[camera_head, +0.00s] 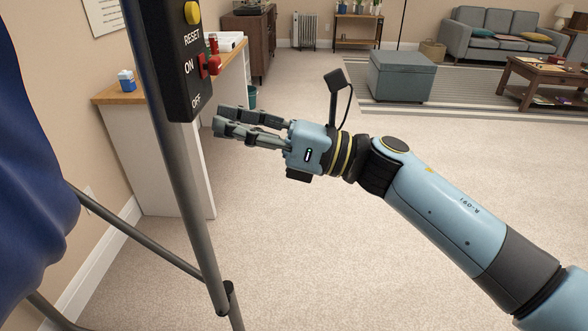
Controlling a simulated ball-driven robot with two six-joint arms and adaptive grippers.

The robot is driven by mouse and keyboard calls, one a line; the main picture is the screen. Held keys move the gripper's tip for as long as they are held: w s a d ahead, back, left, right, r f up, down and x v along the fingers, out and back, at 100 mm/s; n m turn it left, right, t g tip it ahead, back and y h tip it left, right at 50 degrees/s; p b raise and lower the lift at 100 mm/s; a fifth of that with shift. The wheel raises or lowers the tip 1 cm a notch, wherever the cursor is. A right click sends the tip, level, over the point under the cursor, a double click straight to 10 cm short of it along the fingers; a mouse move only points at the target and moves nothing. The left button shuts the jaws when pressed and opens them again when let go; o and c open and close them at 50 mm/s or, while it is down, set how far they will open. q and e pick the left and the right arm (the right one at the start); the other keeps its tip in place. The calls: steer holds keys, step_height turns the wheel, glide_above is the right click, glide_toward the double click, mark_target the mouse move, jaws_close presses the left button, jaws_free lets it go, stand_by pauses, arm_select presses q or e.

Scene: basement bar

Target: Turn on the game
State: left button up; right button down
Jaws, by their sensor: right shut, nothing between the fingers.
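A black control box (177,75) is mounted on a grey metal post at the upper left. It carries the labels RESET, ON and OFF. A yellow button (192,13) sits at its top. A red switch (210,66) sticks out from its face, level with the ON label. My right gripper (218,121) is shut and empty, with its fingers pointing left. In the picture its fingertips are just below and right of the box's lower end, and I see a gap between them and the red switch. My left gripper is not in view.
Grey metal legs (150,244) and dark blue fabric (30,180) fill the left side. A white counter with a wooden top (118,97) stands behind the post. Carpet (300,250) is clear below my right arm. A grey ottoman (400,78) and coffee table (545,72) stand farther back.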

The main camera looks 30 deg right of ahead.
steer(key=b+v, duration=0.1)
steer(key=v, duration=0.9)
steer(key=shift+f, duration=0.1)
